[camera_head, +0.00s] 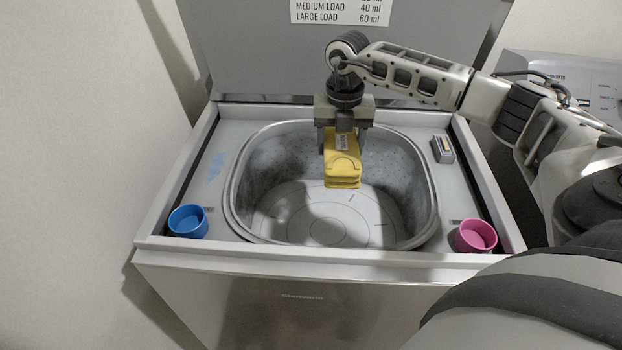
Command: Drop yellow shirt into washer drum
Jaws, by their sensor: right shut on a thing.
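The yellow shirt (342,170) is a small folded bundle with a label on its upper part. My right gripper (343,138) points down and is shut on the top of the shirt. It holds the shirt over the washer drum (270,180), in the right half of its opening. The drum is an open grey tub with rounded corners, and no clothes show in it. Whether the shirt's lower edge is above or below the drum's rim is hard to tell. My left gripper is not in view.
The washer lid (260,60) stands open behind the drum, with a load chart label (341,10). A blue cup (187,221) sits at the front left of the top, a pink cup (475,236) at the front right. A small box-like part (442,149) is at the right.

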